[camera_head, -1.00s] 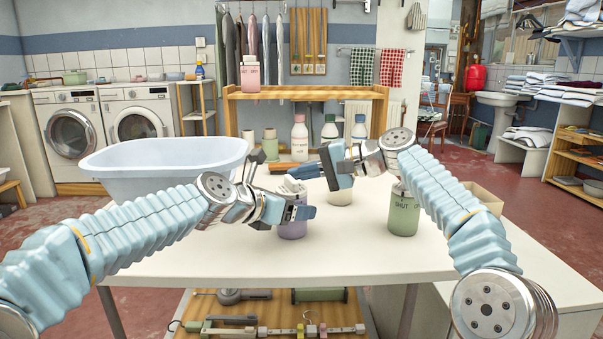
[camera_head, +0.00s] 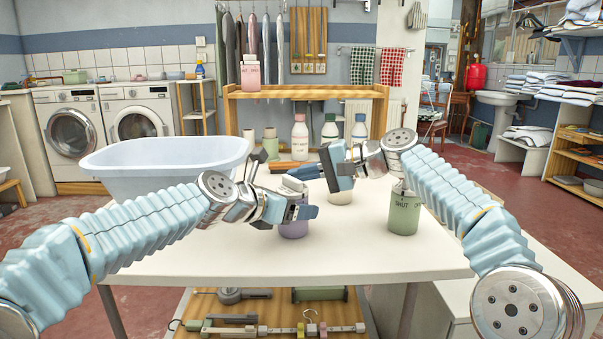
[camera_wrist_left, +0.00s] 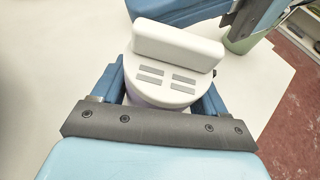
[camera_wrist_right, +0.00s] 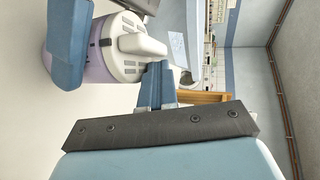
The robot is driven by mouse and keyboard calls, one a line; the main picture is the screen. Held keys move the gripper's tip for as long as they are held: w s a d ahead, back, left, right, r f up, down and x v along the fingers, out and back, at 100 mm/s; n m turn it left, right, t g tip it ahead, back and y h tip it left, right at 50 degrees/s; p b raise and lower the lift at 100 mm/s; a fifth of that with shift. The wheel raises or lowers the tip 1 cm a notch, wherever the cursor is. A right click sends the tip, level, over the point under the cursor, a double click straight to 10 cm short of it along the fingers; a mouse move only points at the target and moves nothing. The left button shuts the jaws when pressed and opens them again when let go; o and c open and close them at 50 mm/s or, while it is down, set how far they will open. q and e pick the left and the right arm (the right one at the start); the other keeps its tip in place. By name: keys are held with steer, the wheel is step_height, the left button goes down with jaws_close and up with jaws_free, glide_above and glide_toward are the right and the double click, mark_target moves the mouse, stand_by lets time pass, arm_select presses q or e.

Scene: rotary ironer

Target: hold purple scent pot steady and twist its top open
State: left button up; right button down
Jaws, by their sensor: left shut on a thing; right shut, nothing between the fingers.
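The purple scent pot (camera_head: 293,229) stands on the white table, and my left gripper (camera_head: 298,211) is shut around its sides. Its white top (camera_wrist_left: 172,62), round with a raised bar and several grey slots, shows in the left wrist view and in the right wrist view (camera_wrist_right: 130,67). My right gripper (camera_wrist_right: 156,70) is shut and empty. Its fingertips are close beside one end of the bar; I cannot tell if they touch.
A green pot marked SHUT (camera_head: 403,212) stands to the right. A pale pot (camera_head: 340,197) is just behind my right gripper. A light blue tub (camera_head: 165,165) is at the back left, with several bottles (camera_head: 300,138) behind. The table's front is clear.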

arm_select(q)
steer(key=shift+w+a+f, duration=0.1)
steer(key=shift+a, duration=0.05)
steer(key=o, duration=1.2)
arm_select(e)
steer(key=v, duration=1.2)
steer(key=shift+w, duration=0.1)
